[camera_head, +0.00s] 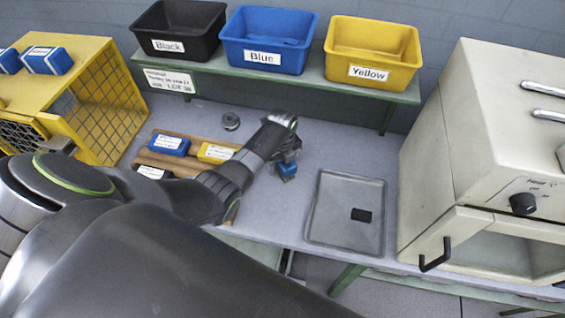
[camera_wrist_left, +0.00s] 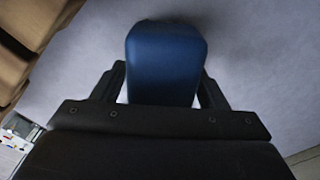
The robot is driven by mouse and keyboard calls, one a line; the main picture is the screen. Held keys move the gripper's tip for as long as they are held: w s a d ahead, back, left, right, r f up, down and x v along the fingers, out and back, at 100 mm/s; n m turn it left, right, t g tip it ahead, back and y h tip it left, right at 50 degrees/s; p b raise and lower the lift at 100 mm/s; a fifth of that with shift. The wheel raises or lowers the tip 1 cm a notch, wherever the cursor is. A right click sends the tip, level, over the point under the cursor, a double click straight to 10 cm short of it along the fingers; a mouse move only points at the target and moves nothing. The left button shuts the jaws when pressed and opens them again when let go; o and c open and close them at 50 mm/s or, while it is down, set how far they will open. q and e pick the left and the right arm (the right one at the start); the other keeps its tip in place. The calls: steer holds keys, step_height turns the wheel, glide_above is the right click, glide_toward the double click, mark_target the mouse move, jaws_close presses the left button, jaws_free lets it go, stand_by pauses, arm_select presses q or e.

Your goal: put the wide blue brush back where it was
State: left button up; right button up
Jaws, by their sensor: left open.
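A blue object (camera_head: 287,170), which may be the wide blue brush, is on or just above the grey table, beside the end of my left arm. In the left wrist view the blue object (camera_wrist_left: 166,62) lies between the two fingers of my left gripper (camera_wrist_left: 162,82). The gripper is open around it; I cannot tell whether a finger touches it. Its lower part is hidden by the gripper body. In the head view my left gripper is mostly hidden by its own wrist. My right gripper is not in view.
A wooden holder (camera_head: 184,138) with labelled blue (camera_head: 169,145), yellow (camera_head: 216,153) and black blocks is left of the blue object. A grey tray (camera_head: 325,226) with a black piece is right. A yellow cage stands left, a beige oven (camera_head: 445,160) right, and labelled bins behind.

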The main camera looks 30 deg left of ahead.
arm_select(q)
steer(key=shift+r, duration=0.2)
step_height(320, 180, up, 12)
steer(key=shift+f, duration=0.1)
stand_by(0.4)
stand_by(0.4)
